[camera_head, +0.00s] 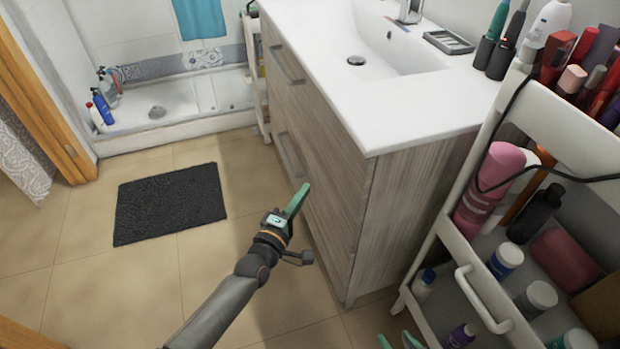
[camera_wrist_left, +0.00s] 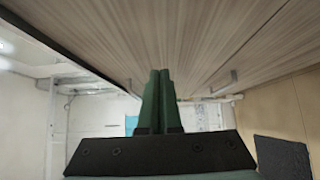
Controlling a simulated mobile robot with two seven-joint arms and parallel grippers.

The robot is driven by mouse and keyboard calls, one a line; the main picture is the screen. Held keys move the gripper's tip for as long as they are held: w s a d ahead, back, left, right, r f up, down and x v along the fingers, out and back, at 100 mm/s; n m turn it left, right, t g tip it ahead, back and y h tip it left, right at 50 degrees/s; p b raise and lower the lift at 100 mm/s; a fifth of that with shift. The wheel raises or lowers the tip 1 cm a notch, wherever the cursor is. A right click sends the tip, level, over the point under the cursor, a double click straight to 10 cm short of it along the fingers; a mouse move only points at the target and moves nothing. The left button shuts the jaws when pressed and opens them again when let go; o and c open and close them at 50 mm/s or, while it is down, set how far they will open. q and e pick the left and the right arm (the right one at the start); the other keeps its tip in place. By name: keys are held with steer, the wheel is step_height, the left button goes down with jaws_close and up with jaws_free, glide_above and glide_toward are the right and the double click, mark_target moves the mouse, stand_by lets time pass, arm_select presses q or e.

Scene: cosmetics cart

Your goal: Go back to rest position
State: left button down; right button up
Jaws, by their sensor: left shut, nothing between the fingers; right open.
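My left gripper (camera_head: 297,201) is shut and empty, its green fingers pointing up and right in front of the wooden vanity's drawer front. The left wrist view shows its two fingers (camera_wrist_left: 157,90) pressed together with nothing between them. The wood panel spans the top of that view. I cannot tell whether the fingertips touch the panel. My right gripper (camera_head: 399,341) shows only as green fingertips at the bottom edge of the head view, spread apart, beside the cart's lower left. The rest of it is out of frame.
The white sink vanity (camera_head: 400,121) stands in the middle. The cosmetics cart (camera_head: 590,130) fills the right, full of bottles, its handle (camera_head: 482,300) facing left. A dark mat (camera_head: 170,203) lies on the floor. A shower tray (camera_head: 185,135) with bottles is behind.

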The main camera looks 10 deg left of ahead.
arm_select(q)
steer(key=s+a+f+m+g+y, duration=0.1)
steer(key=s+a+f+m+g, duration=0.15)
steer(key=s+m, duration=0.45)
steer(key=s+a+f+m+g, duration=0.1)
steer(key=s+f+m+g, duration=0.25)
steer(key=s, duration=0.65)
steer(key=s+a+f+m+g+y, duration=0.1)
steer(key=s+f+m+g, duration=0.1)
steer(key=s+f+m, duration=0.5)
steer(key=s+a+r+p, duration=0.1)
steer(key=r+p, duration=0.7)
steer(key=p, duration=0.1)
steer(key=s+a+r+n+y+p, duration=0.1)
steer(key=s+a+r+p, duration=0.1)
steer(key=r+p, duration=0.6)
steer(key=shift+s+a+r+p, duration=0.15)
steer(key=shift+s+p, duration=0.05)
steer(key=shift+p, duration=0.2)
arm_select(e)
step_height(320, 180, up, 14)
steer(key=s+d, duration=0.1)
steer(key=d, duration=0.1)
steer(key=shift+d+m+t+h, duration=0.3)
steer(key=shift+d+h, duration=0.1)
